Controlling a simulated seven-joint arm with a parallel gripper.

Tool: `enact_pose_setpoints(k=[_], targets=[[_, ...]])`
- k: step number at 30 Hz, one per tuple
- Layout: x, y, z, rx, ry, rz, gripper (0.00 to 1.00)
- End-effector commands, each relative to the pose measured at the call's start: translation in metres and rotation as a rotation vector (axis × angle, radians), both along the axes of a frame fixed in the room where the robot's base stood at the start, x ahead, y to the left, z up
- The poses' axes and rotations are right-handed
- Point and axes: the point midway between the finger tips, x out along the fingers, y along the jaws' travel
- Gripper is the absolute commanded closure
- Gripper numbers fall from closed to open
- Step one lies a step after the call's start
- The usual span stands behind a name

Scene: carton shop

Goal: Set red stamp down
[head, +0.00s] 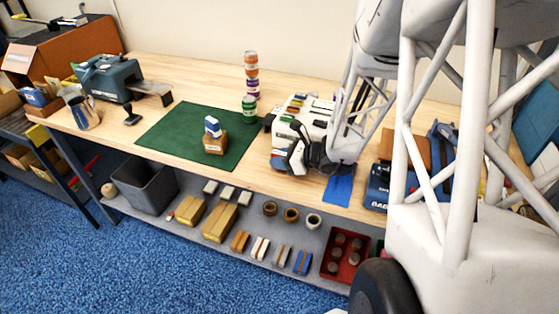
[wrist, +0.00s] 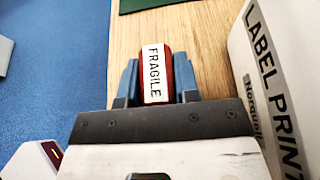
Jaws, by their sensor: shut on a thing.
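The red stamp (wrist: 169,58) shows in the wrist view, with a white label reading FRAGILE facing the camera. My gripper (wrist: 154,82) has its blue fingers on both sides of the stamp and is shut on it. Bare wooden table (wrist: 207,50) shows around the stamp; I cannot tell whether the stamp touches it. In the head view my arm's end is beside the white label printer, near the table's front edge. The stamp cannot be made out there.
The label printer (wrist: 272,85) stands close on the right in the wrist view. A green mat (head: 175,127) holds a small carton (head: 216,145) with a blue-and-white item on top. A blue pad (head: 338,190) lies at the front edge. Rolls (head: 251,72) are stacked behind.

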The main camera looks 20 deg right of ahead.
Motion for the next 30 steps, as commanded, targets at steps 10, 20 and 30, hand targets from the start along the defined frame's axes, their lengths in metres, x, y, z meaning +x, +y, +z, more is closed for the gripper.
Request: enact_pose_setpoints(k=[10,20,30], targets=[[-0.0001,0.0001,-0.0079,-0.001,-0.001,0.000,0.95],[0.0000,0.0001,-0.0108,-0.001,-0.001,0.000,0.58],[-0.0002,0.0001,-0.0108,-0.001,-0.001,0.000,0.45]])
